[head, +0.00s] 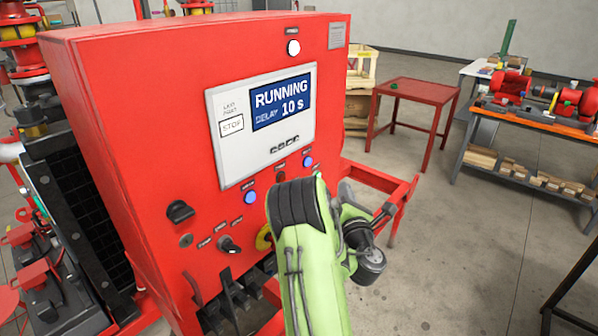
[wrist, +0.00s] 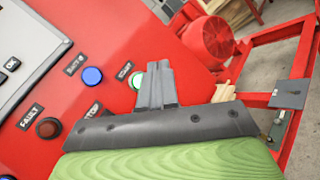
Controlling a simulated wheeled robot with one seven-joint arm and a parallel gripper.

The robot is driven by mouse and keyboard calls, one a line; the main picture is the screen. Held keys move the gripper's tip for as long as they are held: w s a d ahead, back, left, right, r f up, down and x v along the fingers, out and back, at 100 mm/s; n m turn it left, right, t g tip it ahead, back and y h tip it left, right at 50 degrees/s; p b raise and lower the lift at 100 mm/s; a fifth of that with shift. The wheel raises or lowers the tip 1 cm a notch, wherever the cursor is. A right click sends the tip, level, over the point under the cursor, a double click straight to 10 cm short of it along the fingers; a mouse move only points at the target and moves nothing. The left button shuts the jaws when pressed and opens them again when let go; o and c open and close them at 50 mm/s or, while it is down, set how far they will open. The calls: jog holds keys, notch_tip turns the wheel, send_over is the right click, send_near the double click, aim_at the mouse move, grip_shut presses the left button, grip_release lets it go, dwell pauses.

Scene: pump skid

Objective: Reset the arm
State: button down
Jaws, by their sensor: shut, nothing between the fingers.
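My arm (head: 305,250) reaches up in front of the red control cabinet (head: 140,120) in the head view and hides my gripper there. In the wrist view my gripper (wrist: 156,72) is shut and empty, fingers together. Its tips are in front of a green-ringed button (wrist: 137,80) by the START label, partly covering it. I cannot tell whether they touch it. A lit blue lamp (wrist: 92,76) and a dark red FAULT lamp (wrist: 48,128) are to the left. The STOP label shows, but its button is hidden. The cabinet screen (head: 281,101) reads RUNNING, DELAY 10 s.
The cabinet face also carries a black knob (head: 180,212), a selector switch (head: 229,245) and a partly hidden yellow ring (head: 264,239). A red frame (wrist: 287,70) juts out to the right. Beyond are a red table (head: 418,92) and a workbench (head: 530,120). Floor between them is clear.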

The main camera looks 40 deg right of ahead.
notch_tip(320, 180, up, 6)
jog(key=s+a+m+g+h, duration=0.25)
jog(key=m+g, duration=0.35)
jog(key=m, duration=1)
jog(key=s+a+f+m+y, duration=0.1)
jog(key=a+m+y, duration=0.3)
jog(key=a, duration=0.8)
jog(key=a+f+m+y, duration=0.2)
jog(key=a+y, duration=0.5)
jog(key=a, duration=0.5)
jog(key=s+a+f+n+g+y, duration=0.1)
jog(key=s+a+g+y, duration=0.2)
jog(key=s+a, duration=0.8)
jog(key=shift+s+a+f+y, duration=0.15)
jog(key=shift+s+a+y, duration=0.15)
jog(key=shift+a+y, duration=0.5)
jog(key=shift+a+h, duration=0.2)
jog(key=shift+h, duration=0.05)
